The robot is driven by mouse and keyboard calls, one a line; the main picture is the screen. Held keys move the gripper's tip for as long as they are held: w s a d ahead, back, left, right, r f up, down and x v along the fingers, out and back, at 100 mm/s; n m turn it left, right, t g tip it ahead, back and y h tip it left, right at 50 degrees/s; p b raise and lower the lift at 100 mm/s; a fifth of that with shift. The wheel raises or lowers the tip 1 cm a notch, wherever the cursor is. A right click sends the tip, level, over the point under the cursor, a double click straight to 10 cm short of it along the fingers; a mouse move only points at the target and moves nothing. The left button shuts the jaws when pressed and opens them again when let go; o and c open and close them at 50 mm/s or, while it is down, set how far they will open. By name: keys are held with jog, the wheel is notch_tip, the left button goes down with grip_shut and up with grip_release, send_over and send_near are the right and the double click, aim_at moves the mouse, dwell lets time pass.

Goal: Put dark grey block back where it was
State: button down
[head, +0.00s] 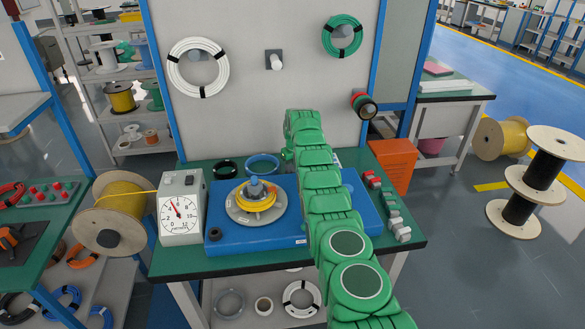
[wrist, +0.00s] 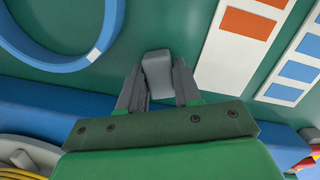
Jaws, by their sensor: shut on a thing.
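My gripper (wrist: 158,85) is shut on a grey block (wrist: 157,68) in the wrist view, with one dark finger on each side of it. The block's far end shows beyond the fingertips, over the green table top (wrist: 150,25) just behind the blue machine base. I cannot tell whether the block touches the table. In the head view my green arm reaches over the blue machine base (head: 285,228) toward the back of the table and hides the gripper and block.
A blue ring (wrist: 60,35) lies left of the block, and cards with orange (wrist: 250,22) and blue (wrist: 300,70) patches lie right. In the head view a dial scale (head: 181,212) stands left; several small red, green and grey blocks (head: 388,203) line the table's right side.

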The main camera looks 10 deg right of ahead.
jog(key=shift+f, duration=0.1)
jog(key=c, duration=0.8)
grip_release()
